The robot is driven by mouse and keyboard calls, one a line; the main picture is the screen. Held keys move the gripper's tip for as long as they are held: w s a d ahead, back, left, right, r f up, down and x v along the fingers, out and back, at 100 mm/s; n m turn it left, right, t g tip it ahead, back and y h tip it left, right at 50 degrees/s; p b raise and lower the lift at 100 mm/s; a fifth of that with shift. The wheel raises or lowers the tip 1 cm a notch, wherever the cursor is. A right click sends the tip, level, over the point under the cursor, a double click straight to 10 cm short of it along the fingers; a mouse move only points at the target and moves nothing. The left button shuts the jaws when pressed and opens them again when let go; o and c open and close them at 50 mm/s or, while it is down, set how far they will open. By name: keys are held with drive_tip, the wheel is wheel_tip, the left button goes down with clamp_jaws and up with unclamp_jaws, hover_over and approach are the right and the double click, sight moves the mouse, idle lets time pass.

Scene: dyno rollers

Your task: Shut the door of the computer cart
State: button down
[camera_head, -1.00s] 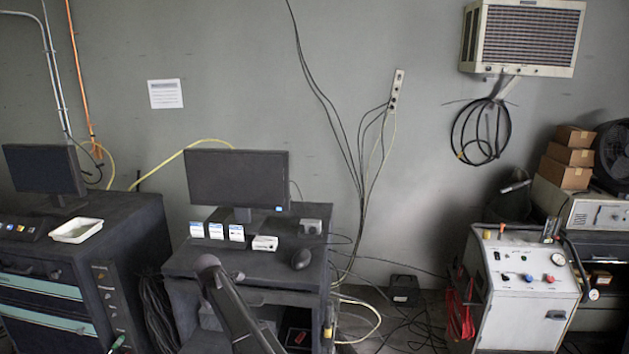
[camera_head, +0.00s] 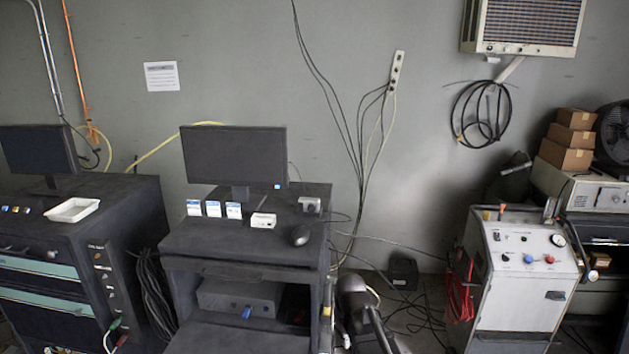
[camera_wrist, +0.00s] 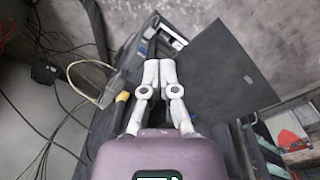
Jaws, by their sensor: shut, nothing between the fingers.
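The computer cart (camera_head: 250,258) stands in the middle of the head view, dark grey, with a monitor on top. Its front compartment is open and shows a grey box inside. In the wrist view, a large dark flat panel (camera_wrist: 222,75) stands out from the cart (camera_wrist: 128,68); it looks like the open door.
A dark cabinet with teal drawers (camera_head: 40,272) stands left of the cart. A white machine (camera_head: 525,270) stands to the right. Loose cables (camera_head: 410,320) lie on the floor between, and cables (camera_wrist: 40,100) also hang near the cart in the wrist view.

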drive_tip(key=s+d+f+m+b, duration=0.1)
drive_tip(key=s+d+m, duration=0.6)
drive_tip(key=s+d, duration=0.1)
drive_tip(key=shift+s+d+f, duration=0.15)
drive_tip(key=shift+s+f, duration=0.1)
drive_tip(key=shift+f, duration=0.05)
drive_tip(key=c, duration=0.7)
unclamp_jaws()
